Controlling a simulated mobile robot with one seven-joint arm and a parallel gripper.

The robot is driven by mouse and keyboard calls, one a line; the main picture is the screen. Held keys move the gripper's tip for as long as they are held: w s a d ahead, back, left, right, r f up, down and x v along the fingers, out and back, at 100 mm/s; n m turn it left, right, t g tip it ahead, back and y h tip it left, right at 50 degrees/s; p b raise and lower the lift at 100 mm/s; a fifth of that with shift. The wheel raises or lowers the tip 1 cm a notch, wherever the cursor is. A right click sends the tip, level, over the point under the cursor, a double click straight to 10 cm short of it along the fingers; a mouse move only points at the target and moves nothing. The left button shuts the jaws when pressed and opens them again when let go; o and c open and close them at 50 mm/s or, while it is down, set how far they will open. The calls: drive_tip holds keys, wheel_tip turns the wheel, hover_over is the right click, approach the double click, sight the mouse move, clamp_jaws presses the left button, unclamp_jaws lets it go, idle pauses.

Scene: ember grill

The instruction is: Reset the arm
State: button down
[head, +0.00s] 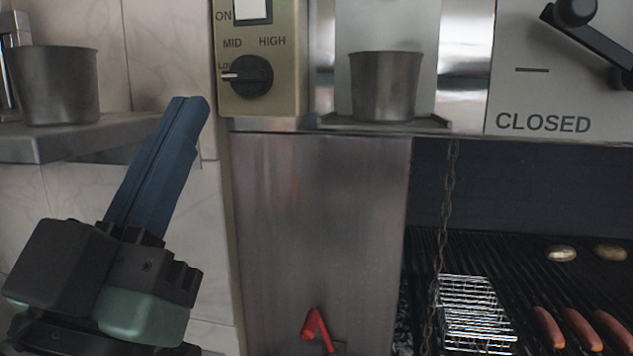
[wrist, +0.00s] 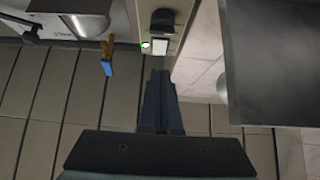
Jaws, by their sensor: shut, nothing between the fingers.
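My gripper (head: 188,100) is in the left part of the head view, raised and tilted up to the right. Its blue fingers are together with nothing between them. In the wrist view my gripper (wrist: 160,75) points away from the camera, its fingers shut and empty. It appears apart from the things around it.
A control panel with a black knob (head: 251,76) is up and right of my gripper. Metal cups stand on a left shelf (head: 60,140) and a centre ledge. At right, a grill (head: 500,245) holds sausages and a wire basket (head: 474,310). A red handle (head: 318,328) is low centre.

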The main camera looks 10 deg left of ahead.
drive_tip(key=d+r, duration=0.2)
drive_tip(key=d, duration=0.5)
drive_tip(key=d+r+t+y, duration=0.1)
drive_tip(key=d+r, duration=0.2)
drive_tip(key=d, duration=0.4)
drive_tip(key=shift+s, duration=0.2)
